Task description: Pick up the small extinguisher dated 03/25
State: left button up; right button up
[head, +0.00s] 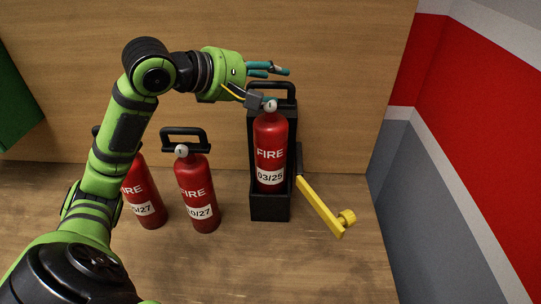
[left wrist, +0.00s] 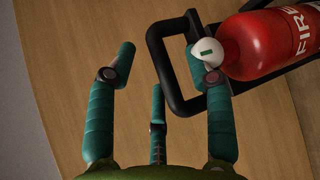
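The small red extinguisher marked 03/25 (head: 270,148) stands upright in a black holder (head: 270,208) against the wooden wall. Its black carry handle (head: 272,86) is at the top, with a white round gauge beside it. My left gripper (head: 277,84) is level with the handle, coming from the left. In the left wrist view its teal fingers (left wrist: 158,62) are spread with nothing clasped between them. The extinguisher's handle (left wrist: 152,45) and red body (left wrist: 268,42) show just beyond the right finger, which overlaps the gauge; contact cannot be told. My right gripper is not in view.
A yellow latch arm (head: 322,208) is swung out to the right of the holder. Two other extinguishers stand to the left, one marked 10/27 (head: 196,182) and one (head: 140,188) partly behind my left arm. A red and grey wall (head: 460,130) bounds the right.

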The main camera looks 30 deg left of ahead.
pick_arm(q)
grip_shut()
jog(key=shift+w+a+r, duration=0.1)
jog(key=shift+r, duration=0.2)
